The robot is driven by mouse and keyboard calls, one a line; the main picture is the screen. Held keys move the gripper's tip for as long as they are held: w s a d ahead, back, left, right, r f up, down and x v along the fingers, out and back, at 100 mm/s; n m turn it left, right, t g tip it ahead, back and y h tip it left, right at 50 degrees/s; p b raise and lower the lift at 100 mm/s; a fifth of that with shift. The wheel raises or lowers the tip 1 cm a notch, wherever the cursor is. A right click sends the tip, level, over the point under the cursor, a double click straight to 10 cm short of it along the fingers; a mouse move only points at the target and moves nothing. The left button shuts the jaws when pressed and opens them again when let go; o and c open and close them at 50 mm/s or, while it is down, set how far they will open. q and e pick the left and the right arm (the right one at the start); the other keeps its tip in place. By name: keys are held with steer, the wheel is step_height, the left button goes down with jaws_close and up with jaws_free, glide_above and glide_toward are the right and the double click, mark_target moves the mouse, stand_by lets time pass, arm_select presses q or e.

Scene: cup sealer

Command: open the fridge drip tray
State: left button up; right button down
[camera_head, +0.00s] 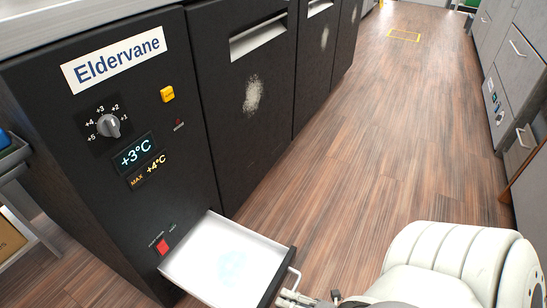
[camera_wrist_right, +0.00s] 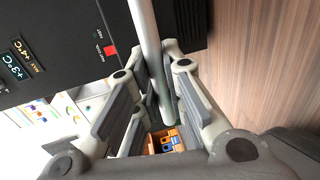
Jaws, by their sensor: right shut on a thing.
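The fridge drip tray (camera_head: 222,262) is a shallow white drawer with a black front, low on the black fridge (camera_head: 112,165). It stands pulled out from the front panel, with a faint pale bluish patch on its floor. Its bar handle (camera_head: 294,281) shows at the right end; in the right wrist view the grey bar (camera_wrist_right: 149,45) runs down between the fingers. My right gripper (camera_wrist_right: 156,82) is shut on this handle. In the head view, only part of my right gripper (camera_head: 290,297) shows at the bottom edge. My left gripper is not in view.
The fridge panel has a dial (camera_head: 109,126), a yellow switch (camera_head: 167,94), temperature displays (camera_head: 135,152) and a red square (camera_head: 163,247) near the tray. Wood floor (camera_head: 350,140) lies clear to the right. Grey cabinets (camera_head: 515,70) stand on the far right.

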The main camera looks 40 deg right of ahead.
steer(key=shift+s+d, duration=0.15)
steer(key=shift+s, duration=0.2)
steer(key=c, duration=1.5)
jaws_free()
steer(key=v, duration=1.2)
steer(key=shift+w, duration=0.1)
